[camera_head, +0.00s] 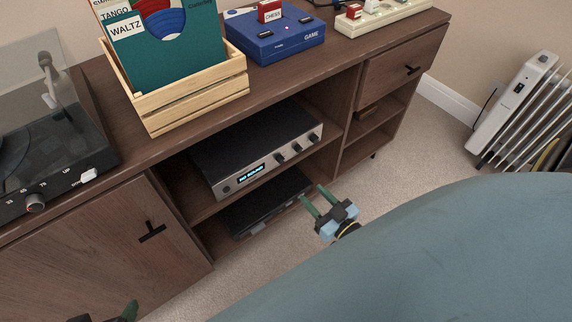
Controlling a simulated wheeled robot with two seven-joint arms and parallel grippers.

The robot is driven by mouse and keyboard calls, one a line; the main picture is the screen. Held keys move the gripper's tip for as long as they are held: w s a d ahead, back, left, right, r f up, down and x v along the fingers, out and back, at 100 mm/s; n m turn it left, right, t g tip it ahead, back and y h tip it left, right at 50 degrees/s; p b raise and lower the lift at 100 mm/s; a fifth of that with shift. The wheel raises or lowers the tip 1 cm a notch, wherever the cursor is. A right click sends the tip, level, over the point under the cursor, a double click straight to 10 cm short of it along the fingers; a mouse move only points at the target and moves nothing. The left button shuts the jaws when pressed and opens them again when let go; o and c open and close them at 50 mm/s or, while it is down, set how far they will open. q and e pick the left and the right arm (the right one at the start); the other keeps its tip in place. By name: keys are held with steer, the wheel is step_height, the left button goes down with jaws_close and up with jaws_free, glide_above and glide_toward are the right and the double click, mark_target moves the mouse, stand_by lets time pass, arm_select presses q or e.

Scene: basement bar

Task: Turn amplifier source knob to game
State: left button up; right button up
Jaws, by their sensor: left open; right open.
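The amplifier (255,150), a dark box with a silver front, sits on the upper shelf inside the wooden cabinet. Its front has a lit blue display (252,172), whose text is too small to read, and three dark knobs (297,148) in a row on the right. Labels and pointer marks on the knobs cannot be read. My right gripper (312,193), with green fingers, is open and empty in front of the cabinet, below and apart from the knobs. My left gripper (126,312) is mostly cut off at the bottom left edge; its green finger shows.
The wooden cabinet (215,255) has a door with a black handle (151,232). A black device (270,203) lies on the shelf below the amplifier. On top stand a turntable (60,160), a record crate (195,105) and a blue game console (275,45). A radiator (515,110) stands right; carpet between is clear.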

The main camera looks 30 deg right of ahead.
steer(key=b, duration=0.2)
glide_toward(282, 162)
steer(key=w, duration=0.2)
steer(key=w+b, duration=0.1)
steer(key=w, duration=0.2)
steer(key=w+b, duration=0.1)
steer(key=w, duration=0.2)
steer(key=shift+a+f, duration=0.15)
arm_select(q)
steer(key=w+d+r+t+h, duration=0.2)
steer(key=w+r+t, duration=0.1)
steer(key=r+t, duration=0.3)
steer(key=w+d+r+t+h, duration=0.2)
steer(key=r+t, duration=0.4)
steer(key=r, duration=0.4)
steer(key=shift+w+d+m, duration=0.3)
steer(key=shift+w+d, duration=0.25)
steer(key=shift+w, duration=0.35)
arm_select(e)
steer(key=shift+w, duration=0.2)
jaws_close()
